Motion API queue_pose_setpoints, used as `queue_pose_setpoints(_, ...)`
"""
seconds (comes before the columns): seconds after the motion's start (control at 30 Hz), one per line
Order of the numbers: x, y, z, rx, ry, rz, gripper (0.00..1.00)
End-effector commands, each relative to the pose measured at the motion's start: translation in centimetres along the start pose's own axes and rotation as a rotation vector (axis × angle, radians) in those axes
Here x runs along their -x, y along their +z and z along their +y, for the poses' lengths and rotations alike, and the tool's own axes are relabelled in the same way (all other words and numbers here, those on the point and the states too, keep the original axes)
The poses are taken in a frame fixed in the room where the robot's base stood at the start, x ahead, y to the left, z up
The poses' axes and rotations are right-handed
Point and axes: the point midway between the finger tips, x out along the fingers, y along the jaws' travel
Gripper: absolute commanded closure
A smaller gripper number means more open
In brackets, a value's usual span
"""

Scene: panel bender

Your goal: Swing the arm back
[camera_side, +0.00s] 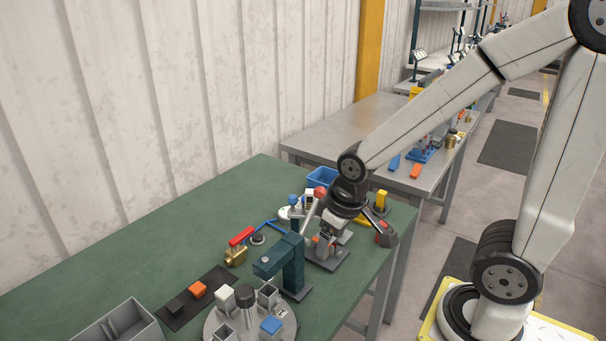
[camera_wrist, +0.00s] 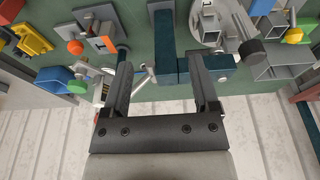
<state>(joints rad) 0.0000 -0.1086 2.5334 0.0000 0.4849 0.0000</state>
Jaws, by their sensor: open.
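A dark teal post with a sideways arm (camera_side: 290,246) stands on the green bench in the side view, beside a round grey turntable (camera_side: 228,327). The teal arm (camera_wrist: 168,70) also shows in the wrist view, with part of it behind my right-hand finger. My gripper (camera_wrist: 164,54) is open, with its two dark fingers spread on either side of the teal post in that picture. I cannot tell whether either finger touches it. In the side view the fingertips are hard to make out among the fixtures behind the post.
A brass valve with a red handle (camera_side: 239,246), a dark mat with an orange block (camera_side: 198,290) and a grey bin (camera_side: 122,324) stand to the left. A blue bin (camera_side: 321,178) and a yellow piece (camera_side: 381,200) are near the back.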

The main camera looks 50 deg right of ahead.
Motion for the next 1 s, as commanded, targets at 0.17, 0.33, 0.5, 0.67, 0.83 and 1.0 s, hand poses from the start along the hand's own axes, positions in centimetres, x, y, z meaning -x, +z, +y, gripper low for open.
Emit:
queue_pose_setpoints(0.17,2.4,-0.6,0.0,0.0,0.0,0.005,0.23)
queue_pose_setpoints(0.33,4.3,-1.1,0.0,0.0,0.0,0.004,0.23)
queue_pose_setpoints(0.5,5.8,-1.4,0.0,0.0,0.0,0.004,0.23)
queue_pose_setpoints(0.67,6.3,-2.2,0.3,0.036,0.003,-0.003,0.23)
queue_pose_setpoints(0.83,6.3,-3.4,0.8,0.106,0.009,-0.006,0.23)
queue_pose_setpoints(1.0,6.2,-4.9,1.5,0.19,0.015,-0.011,0.23)
